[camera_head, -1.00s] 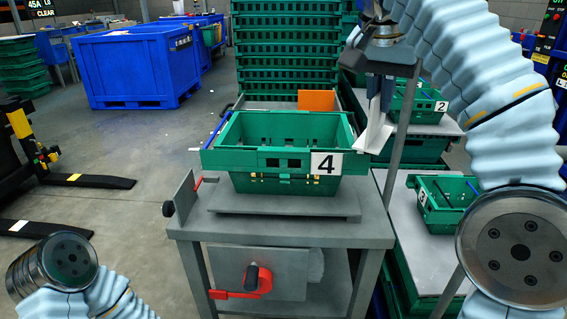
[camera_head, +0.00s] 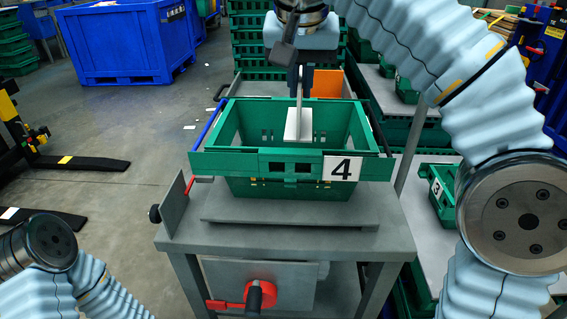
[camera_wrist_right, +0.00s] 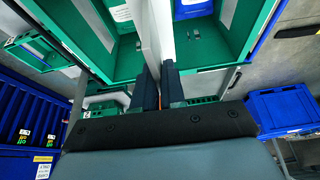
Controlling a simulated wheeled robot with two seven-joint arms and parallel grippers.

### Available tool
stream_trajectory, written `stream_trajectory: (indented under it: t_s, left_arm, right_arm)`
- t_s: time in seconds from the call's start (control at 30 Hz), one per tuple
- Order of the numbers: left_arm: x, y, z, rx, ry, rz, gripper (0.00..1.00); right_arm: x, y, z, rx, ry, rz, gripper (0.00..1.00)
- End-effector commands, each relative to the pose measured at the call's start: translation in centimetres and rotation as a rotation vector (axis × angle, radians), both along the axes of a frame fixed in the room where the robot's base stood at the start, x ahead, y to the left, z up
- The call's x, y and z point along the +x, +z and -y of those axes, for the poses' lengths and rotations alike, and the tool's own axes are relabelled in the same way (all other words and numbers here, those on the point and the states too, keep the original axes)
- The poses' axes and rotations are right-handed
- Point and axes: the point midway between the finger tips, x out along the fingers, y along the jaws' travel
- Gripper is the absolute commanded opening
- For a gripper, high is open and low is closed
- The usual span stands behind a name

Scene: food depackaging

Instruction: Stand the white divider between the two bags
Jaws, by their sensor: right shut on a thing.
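My right gripper (camera_head: 300,88) is shut on the white divider (camera_head: 299,125) above the green crate marked 4 (camera_head: 228,163). The divider hangs upright, with its lower part inside the crate opening near the middle. In the right wrist view the divider (camera_wrist_right: 151,35) runs away from the dark fingers of my right gripper (camera_wrist_right: 158,78), with open crate space on both sides. My left gripper is out of view.
The crate stands on a grey work table (camera_head: 290,237) with a red-handled clamp (camera_head: 258,294) below. An orange panel (camera_head: 328,84) and stacked green crates stand behind. A side table with a crate marked 3 (camera_head: 441,195) is at right. A blue bin (camera_head: 125,45) is at back left.

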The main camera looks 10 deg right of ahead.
Motion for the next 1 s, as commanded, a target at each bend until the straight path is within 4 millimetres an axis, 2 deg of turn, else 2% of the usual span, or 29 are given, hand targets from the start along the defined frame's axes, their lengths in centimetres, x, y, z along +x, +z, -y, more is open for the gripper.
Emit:
stream_trajectory:
  t_s: [0.13,0.3,0.6,0.73,1.0]
  left_arm:
    - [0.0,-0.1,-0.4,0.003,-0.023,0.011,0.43]
    - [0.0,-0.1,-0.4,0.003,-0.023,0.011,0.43]
    - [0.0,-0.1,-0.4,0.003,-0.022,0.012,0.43]
    - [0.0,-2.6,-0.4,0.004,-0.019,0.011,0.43]
    - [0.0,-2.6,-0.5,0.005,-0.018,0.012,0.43]
  right_arm:
    - [0.0,-1.5,-0.6,-0.003,0.030,-0.001,0.00]
    - [-0.1,-4.6,-0.6,-0.002,0.030,-0.002,0.00]
    - [-0.1,-7.8,-0.7,0.000,0.030,-0.001,0.00]
    - [0.0,-10.4,-0.7,0.001,0.030,0.000,0.00]
    - [0.0,-10.3,-0.7,0.001,0.030,0.000,0.00]
